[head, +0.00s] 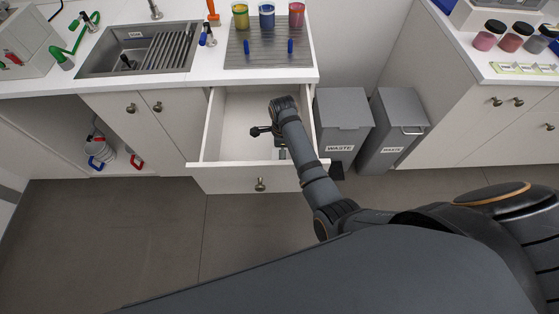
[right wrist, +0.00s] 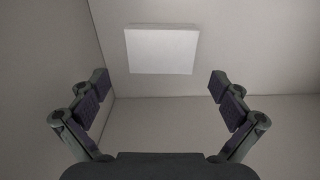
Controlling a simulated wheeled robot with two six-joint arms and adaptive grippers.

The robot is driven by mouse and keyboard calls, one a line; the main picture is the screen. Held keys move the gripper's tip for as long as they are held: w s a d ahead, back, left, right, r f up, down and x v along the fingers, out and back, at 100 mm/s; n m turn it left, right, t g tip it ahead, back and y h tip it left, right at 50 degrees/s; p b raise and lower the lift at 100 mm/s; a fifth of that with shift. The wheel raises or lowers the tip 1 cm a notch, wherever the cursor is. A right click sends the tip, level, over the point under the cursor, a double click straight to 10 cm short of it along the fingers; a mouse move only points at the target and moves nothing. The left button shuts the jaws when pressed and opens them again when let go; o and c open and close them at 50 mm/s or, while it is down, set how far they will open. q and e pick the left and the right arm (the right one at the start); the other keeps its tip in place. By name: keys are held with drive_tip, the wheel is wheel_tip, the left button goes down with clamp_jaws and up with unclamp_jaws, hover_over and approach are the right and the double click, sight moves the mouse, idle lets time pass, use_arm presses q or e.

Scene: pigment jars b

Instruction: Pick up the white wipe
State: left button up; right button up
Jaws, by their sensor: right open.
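In the head view my right arm reaches down into the open drawer (head: 228,131). My left gripper is not in view.
Drawer walls enclose my right gripper, with the front panel (head: 230,180) towards me. Above is a counter with a sink (head: 115,57) and a grey ribbed mat (head: 240,57) bearing three colored jars. Two grey waste bins (head: 342,118) (head: 397,128) stand right of the drawer.

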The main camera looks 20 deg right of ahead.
drive_tip(key=shift+w+a+f, duration=0.15)
drive_tip(key=shift+a+f, duration=0.05)
drive_tip(key=shift+f, duration=1.15)
drive_tip(key=shift+w+a+f, duration=0.1)
drive_tip(key=shift+a+f, duration=0.1)
drive_tip(key=shift+f, duration=1.1)
drive_tip(key=c, duration=0.8)
